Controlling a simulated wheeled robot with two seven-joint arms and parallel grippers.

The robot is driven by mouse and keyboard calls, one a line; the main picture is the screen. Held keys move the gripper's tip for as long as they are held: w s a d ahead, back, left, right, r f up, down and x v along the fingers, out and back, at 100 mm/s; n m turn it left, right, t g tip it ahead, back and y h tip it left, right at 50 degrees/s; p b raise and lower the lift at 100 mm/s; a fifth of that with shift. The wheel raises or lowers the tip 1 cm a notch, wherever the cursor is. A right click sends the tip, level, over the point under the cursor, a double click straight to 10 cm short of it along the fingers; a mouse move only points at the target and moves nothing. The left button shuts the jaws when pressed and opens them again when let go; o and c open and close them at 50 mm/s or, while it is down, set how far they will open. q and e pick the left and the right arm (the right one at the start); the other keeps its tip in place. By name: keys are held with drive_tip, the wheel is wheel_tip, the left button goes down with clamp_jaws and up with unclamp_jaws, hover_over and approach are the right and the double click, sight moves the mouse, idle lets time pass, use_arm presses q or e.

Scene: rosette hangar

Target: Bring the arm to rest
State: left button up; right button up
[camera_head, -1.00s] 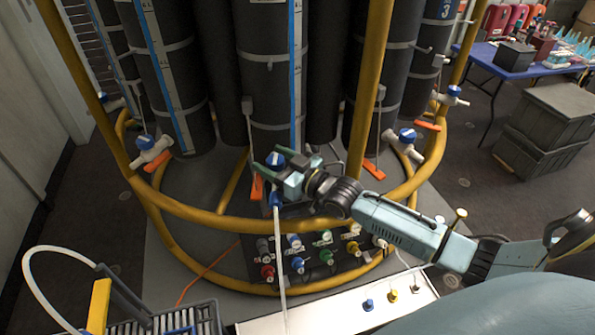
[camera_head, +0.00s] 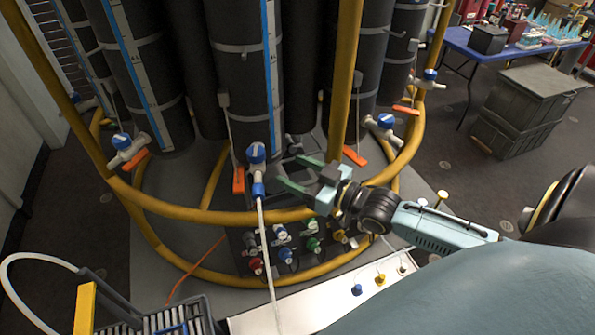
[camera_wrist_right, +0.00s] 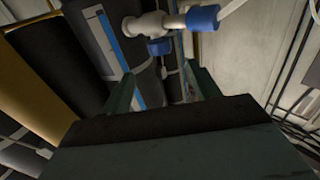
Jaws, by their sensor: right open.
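My right gripper (camera_head: 284,172) is open and empty in the head view, its two green fingers pointing left. It is just right of a white valve with a blue cap (camera_head: 256,153) on the central dark cylinder, apart from it. A white hose (camera_head: 267,250) with a blue connector (camera_head: 258,190) runs down from this valve. In the right wrist view the valve (camera_wrist_right: 150,25) and blue connector (camera_wrist_right: 202,18) lie beyond the open fingers (camera_wrist_right: 165,92), with nothing between them. My left gripper is not in view.
A yellow tubular frame (camera_head: 225,216) rings the dark cylinders, with an upright (camera_head: 345,85) close to my right gripper. A panel of coloured fittings (camera_head: 285,252) sits low inside. Grey crates (camera_head: 520,110) and a blue table (camera_head: 460,42) stand at the right. A grey basket (camera_head: 165,322) is at lower left.

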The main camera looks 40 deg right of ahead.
idle(0.4)
drive_tip(key=s+a+f+g+h, duration=0.3)
drive_tip(key=s+a+f+g, duration=0.3)
drive_tip(key=s+a+f, duration=0.15)
drive_tip(key=s+f+m+g+h, duration=0.25)
drive_tip(key=s+g, duration=0.45)
drive_tip(key=s, duration=0.7)
wheel_tip(320, 180, down, 28)
drive_tip(key=s+g+b, duration=0.2)
drive_tip(key=b, duration=0.1)
drive_tip(key=s+d+f+b, duration=0.2)
drive_tip(key=s+f+b, duration=0.1)
drive_tip(key=s+f, duration=1.3)
drive_tip(key=shift+d+f+n+g+h, duration=0.35)
drive_tip(key=shift+f+g+h, duration=0.1)
drive_tip(key=shift+f, duration=0.25)
